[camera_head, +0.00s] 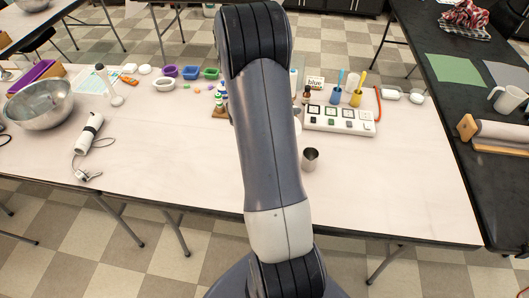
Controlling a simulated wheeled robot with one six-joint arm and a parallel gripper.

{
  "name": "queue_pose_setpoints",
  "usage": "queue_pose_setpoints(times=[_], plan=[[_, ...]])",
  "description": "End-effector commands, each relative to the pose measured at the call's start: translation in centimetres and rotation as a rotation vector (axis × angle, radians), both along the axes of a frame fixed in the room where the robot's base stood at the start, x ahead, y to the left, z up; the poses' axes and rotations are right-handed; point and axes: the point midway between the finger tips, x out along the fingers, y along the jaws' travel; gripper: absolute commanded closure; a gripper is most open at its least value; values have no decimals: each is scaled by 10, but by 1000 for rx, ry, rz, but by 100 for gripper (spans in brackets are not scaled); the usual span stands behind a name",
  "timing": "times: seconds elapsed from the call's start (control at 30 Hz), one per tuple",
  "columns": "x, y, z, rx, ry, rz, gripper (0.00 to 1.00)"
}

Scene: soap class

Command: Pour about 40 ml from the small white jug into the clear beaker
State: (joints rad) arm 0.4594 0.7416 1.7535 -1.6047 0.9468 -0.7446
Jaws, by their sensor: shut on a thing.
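My arm runs up the middle of the picture and covers the centre of the pale table (400,190). My gripper is not visible. I cannot make out the small white jug or the clear beaker for certain. A sliver of something whitish (298,125) shows at the arm's right edge, too little to identify. A white vessel with a handle (508,98) stands on the black table at right; I cannot tell if it is a jug or a mug.
A small metal cup (310,159) stands right of my arm, before a white panel (340,121) with bottles and blue and yellow cups behind. A steel bowl (40,106) and white hand blender (89,133) are at left. The front right of the table is clear.

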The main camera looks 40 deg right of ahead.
Motion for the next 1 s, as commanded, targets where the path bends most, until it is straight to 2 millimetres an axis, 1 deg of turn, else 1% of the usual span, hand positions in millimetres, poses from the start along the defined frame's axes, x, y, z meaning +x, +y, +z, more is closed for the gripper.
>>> queue_pose_setpoints(times=[1.0], plan=[[0, 4, 4, -41, 1, 0, 100]])
